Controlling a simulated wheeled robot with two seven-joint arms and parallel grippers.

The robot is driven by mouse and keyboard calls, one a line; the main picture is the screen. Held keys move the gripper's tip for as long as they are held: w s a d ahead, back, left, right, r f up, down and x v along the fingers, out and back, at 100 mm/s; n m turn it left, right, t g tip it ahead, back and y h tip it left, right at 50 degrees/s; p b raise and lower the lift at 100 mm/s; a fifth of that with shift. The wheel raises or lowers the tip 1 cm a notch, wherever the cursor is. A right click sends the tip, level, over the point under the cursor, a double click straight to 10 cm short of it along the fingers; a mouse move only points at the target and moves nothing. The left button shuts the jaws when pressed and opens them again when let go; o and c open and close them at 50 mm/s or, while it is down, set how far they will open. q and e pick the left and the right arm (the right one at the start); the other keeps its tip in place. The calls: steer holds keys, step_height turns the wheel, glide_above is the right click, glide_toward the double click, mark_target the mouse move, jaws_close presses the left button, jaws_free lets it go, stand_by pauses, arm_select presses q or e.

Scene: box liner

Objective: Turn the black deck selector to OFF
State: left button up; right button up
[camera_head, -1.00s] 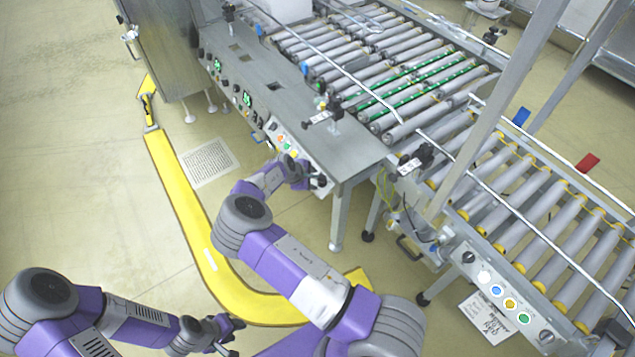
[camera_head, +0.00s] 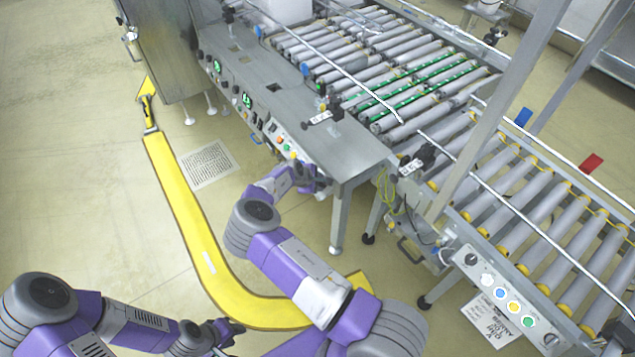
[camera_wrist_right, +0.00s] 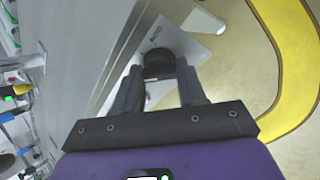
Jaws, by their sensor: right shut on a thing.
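The black deck selector (camera_wrist_right: 158,64) is a round black knob on the grey panel. In the right wrist view it sits between the two fingers of my right gripper (camera_wrist_right: 158,88), which are shut on it.
Coloured push buttons (camera_head: 283,142) line the panel left of my right gripper. A roller conveyor (camera_head: 400,85) lies behind it. A second conveyor (camera_head: 545,225) with its own button panel (camera_head: 505,300) stands at right. A yellow curved rail (camera_head: 185,215) runs over the open floor.

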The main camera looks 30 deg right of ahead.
steer(key=shift+m, duration=0.3)
steer(key=m+b, duration=0.1)
steer(key=m, duration=0.2)
steer(key=shift+f, duration=0.1)
steer(key=m+h+b, duration=0.1)
steer(key=m+b, duration=0.1)
steer(key=m, duration=0.2)
steer(key=shift+m+t, duration=0.4)
stand_by(0.4)
steer(key=o, duration=0.8)
